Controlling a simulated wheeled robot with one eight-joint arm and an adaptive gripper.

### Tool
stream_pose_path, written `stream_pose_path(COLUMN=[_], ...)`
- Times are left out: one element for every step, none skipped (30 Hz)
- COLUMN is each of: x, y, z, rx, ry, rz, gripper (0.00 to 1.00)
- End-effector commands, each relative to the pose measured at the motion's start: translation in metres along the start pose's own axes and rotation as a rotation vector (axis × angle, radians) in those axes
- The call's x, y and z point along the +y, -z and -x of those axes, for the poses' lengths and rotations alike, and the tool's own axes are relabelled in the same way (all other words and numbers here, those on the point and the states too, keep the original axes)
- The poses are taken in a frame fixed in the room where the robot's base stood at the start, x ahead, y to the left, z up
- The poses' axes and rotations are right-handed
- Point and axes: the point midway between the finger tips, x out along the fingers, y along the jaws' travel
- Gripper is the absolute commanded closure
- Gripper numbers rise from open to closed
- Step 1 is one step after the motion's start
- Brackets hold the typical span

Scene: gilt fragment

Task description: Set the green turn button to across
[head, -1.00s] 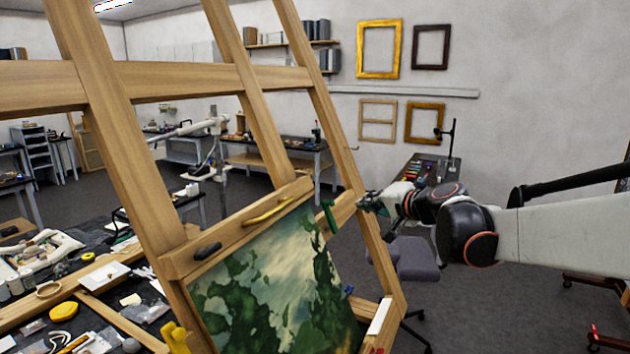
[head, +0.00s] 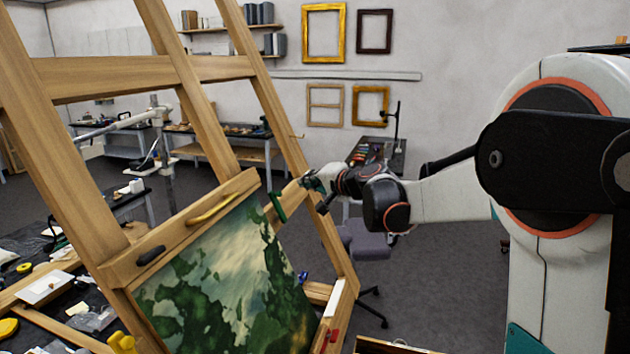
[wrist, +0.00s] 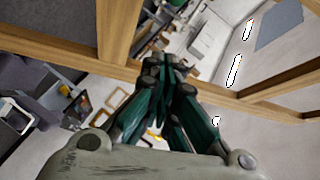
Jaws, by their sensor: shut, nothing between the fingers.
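The green turn button (head: 277,205) shows in the head view at the upper right edge of the painting (head: 225,285) on the wooden easel. It is a narrow bar, standing steep and tilted, its top leaning left. My gripper (head: 306,183) is just to the right of it and slightly higher, by the easel's right leg; a small gap shows between them. In the wrist view my gripper's dark green fingers (wrist: 166,70) are together, with nothing between them. I cannot make out the green button in the wrist view.
A yellow turn button (head: 213,207) and a black one (head: 151,254) sit on the easel's wooden bar (head: 180,232). A blue one (head: 303,277) and a red one (head: 332,337) are lower right. A grey stool (head: 368,240) stands behind my arm.

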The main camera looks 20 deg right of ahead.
Motion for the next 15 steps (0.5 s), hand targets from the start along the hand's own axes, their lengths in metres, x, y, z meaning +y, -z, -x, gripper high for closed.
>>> stream_pose_path(x=[-0.001, -0.001, -0.001, -0.001, -0.001, -0.001, -0.001, -0.001, -0.002, -0.002, -0.001, -0.001, -0.001, -0.001, -0.001], y=[0.0, 0.0, 0.0, 0.0, 0.0, 0.0, 0.0, 0.0, -0.007, -0.012, -0.017, -0.022, -0.025, -0.027, -0.03], z=[-0.01, -0.016, -0.023, -0.028, -0.034, -0.041, -0.046, -0.051, -0.047, -0.044, -0.043, -0.041, -0.04, -0.038, -0.037], rx=[-0.001, -0.001, -0.002, -0.002, -0.002, -0.002, -0.001, -0.001, -0.001, -0.002, -0.002, -0.002, -0.002, -0.001, -0.001], ry=[0.0, 0.0, 0.0, 0.0, 0.0, 0.0, 0.0, 0.0, 0.0, 0.0, 0.0, 0.0, 0.0, 0.0, 0.0], rz=[0.001, 0.001, 0.001, 0.001, 0.001, 0.001, 0.001, 0.001, 0.001, 0.001, 0.001, 0.001, 0.001, 0.001, 0.001], gripper=[1.0, 1.0, 1.0, 1.0, 1.0, 1.0, 1.0, 1.0, 1.0, 1.0, 1.0, 1.0, 1.0, 1.0, 1.0])
